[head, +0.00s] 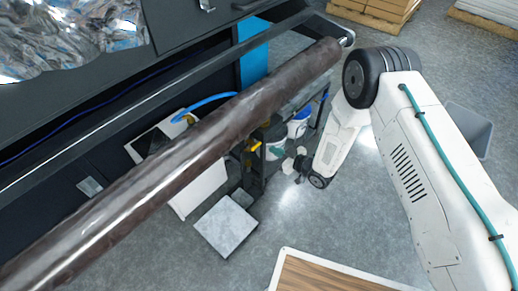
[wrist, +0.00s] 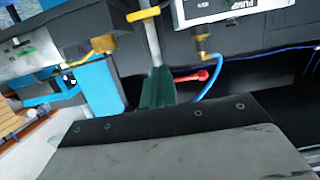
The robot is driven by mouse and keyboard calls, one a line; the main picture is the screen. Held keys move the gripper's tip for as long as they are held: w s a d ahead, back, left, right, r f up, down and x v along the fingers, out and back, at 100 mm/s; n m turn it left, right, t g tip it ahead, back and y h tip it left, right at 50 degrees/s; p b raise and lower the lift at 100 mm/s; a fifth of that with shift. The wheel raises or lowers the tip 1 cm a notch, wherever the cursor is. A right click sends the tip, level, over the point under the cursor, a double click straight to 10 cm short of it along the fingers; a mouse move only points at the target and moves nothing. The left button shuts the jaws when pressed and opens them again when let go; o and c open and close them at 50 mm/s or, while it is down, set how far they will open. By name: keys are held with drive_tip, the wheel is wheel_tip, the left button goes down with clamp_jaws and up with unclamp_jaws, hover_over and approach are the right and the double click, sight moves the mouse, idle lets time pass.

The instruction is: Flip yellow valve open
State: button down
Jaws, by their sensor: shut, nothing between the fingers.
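A yellow handle (wrist: 143,14) crosses a pale upright pipe at the top middle of the wrist view. I take it to be the yellow valve; whether it is open or closed cannot be told. In the head view a small yellow part (head: 252,146) shows just below the dark roll. My gripper (wrist: 157,76) is shut and empty, its green fingers together below the pipe in the picture. The yellow handle is apart from the fingertips.
The long brown roll (head: 170,160) crosses the head view diagonally. A blue hose (wrist: 208,86) and a red handle (wrist: 198,77) lie right of my fingers. Buckets (head: 299,124) stand on the dark stand. Open floor lies around the grey block (head: 228,226).

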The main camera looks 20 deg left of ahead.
hover_over(260, 144)
drive_tip(key=s+d, duration=0.2)
drive_tip(key=s, duration=0.3)
wheel_tip(260, 144, down, 2)
drive_tip(key=f, duration=0.2)
drive_tip(key=w+a+f, duration=0.1)
drive_tip(key=f, duration=0.1)
drive_tip(key=shift+a+f, duration=0.1)
drive_tip(key=shift+s+a, duration=0.15)
